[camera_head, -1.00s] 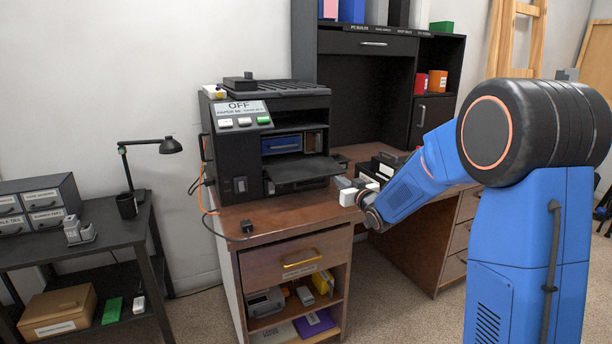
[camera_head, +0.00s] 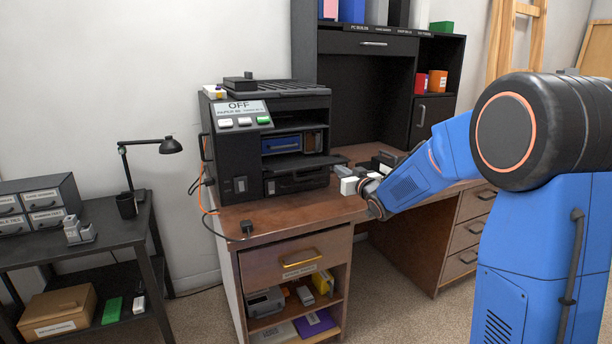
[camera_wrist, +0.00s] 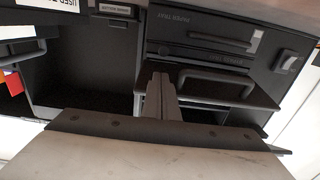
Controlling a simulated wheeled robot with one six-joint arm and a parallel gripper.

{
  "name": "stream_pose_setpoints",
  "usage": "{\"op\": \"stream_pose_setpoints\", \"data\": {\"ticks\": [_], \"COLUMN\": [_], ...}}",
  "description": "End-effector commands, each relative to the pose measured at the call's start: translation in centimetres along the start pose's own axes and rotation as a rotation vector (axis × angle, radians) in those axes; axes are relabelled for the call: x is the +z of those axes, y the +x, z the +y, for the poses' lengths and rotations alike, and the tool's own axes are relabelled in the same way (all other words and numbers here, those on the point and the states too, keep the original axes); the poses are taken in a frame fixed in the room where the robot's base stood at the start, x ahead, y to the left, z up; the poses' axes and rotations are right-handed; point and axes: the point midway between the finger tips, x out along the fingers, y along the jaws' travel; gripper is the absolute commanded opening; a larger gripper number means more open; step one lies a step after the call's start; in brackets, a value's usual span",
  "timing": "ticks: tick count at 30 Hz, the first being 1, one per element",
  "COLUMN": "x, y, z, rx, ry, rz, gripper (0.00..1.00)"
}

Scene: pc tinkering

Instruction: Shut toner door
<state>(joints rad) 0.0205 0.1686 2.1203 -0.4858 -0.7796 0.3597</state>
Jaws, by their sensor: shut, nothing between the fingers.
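The black printer (camera_head: 222,155) stands on the brown desk. Its toner door (camera_head: 318,161) juts out from the front, roughly level, below the open bay where the blue toner cartridge (camera_head: 282,144) shows. In the wrist view, which is upside down, the door (camera_wrist: 262,99) shows its handle side. My gripper (camera_head: 348,186) is at the door's right side in the head view, low by its outer edge. Its fingers (camera_wrist: 158,80) are shut with nothing between them and overlap the door's end in the wrist view. I cannot tell if they touch it.
The paper tray (camera_head: 297,182) sits shut below the door. A power switch (camera_head: 240,185) is to its left. A black power plug (camera_head: 247,227) lies near the desk's front edge. Small dark items (camera_head: 385,160) stand on the desk behind my gripper. The side table (camera_head: 80,243) is clear of my arm.

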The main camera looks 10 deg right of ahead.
Motion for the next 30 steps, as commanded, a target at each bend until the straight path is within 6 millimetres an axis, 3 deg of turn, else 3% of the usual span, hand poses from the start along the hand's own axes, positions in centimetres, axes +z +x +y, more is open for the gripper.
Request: {"op": "stream_pose_setpoints", "data": {"ticks": [30], "x": [-3.5], "y": [1.3], "z": [0.0], "rx": [0.000], "ry": [0.000], "rz": [0.001], "gripper": [0.00]}}
